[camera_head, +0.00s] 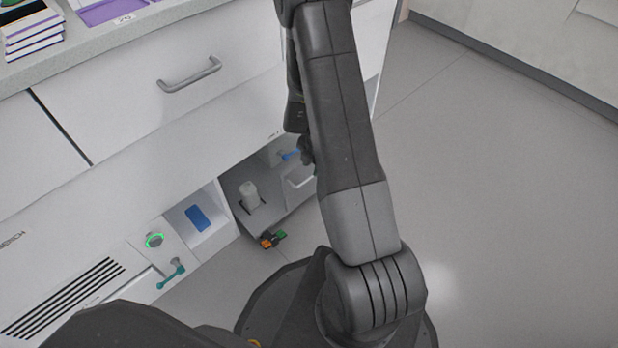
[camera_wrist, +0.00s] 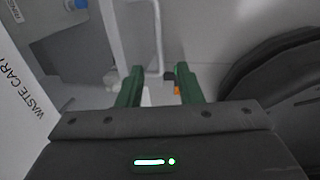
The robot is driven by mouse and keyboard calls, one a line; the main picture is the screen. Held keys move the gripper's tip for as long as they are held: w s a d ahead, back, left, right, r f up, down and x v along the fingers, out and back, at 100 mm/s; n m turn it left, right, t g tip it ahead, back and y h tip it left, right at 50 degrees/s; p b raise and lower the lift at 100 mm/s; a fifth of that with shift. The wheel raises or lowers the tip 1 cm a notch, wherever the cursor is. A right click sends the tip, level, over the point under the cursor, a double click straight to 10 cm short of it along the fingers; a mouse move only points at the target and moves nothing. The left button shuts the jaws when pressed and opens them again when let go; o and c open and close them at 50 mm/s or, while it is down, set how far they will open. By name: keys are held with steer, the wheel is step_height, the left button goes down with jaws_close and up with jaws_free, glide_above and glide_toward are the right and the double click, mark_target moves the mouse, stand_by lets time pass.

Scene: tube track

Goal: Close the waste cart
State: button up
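The waste cart label is on a white panel (camera_wrist: 22,85) at the left edge of the wrist view. In the head view a low grey compartment (camera_head: 268,208) stands open beneath the counter, partly hidden by my arm. It holds a white bottle (camera_head: 249,193), and a pale handle (camera_head: 300,178) shows beside my arm. In the wrist view a white bar-like handle (camera_wrist: 155,40) lies just beyond my gripper (camera_wrist: 157,74). Its green fingers are apart, with no object clearly held between them. I cannot tell whether they touch the handle. In the head view my arm hides the fingers.
A closed white drawer with a grey handle (camera_head: 190,76) is above the compartment. A blue item (camera_head: 199,217) lies in an adjoining recess. An orange and green object (camera_head: 272,239) is low near the floor. Grey floor (camera_head: 490,190) is clear to the right.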

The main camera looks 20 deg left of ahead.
mark_target(308, 179)
steer(key=f, duration=0.2)
steer(key=a+f+b, duration=0.1)
steer(key=f, duration=0.4)
steer(key=shift+w+a+f+b, duration=0.15)
steer(key=shift+w+a+b, duration=0.05)
steer(key=shift+w+b, duration=0.1)
jaws_close()
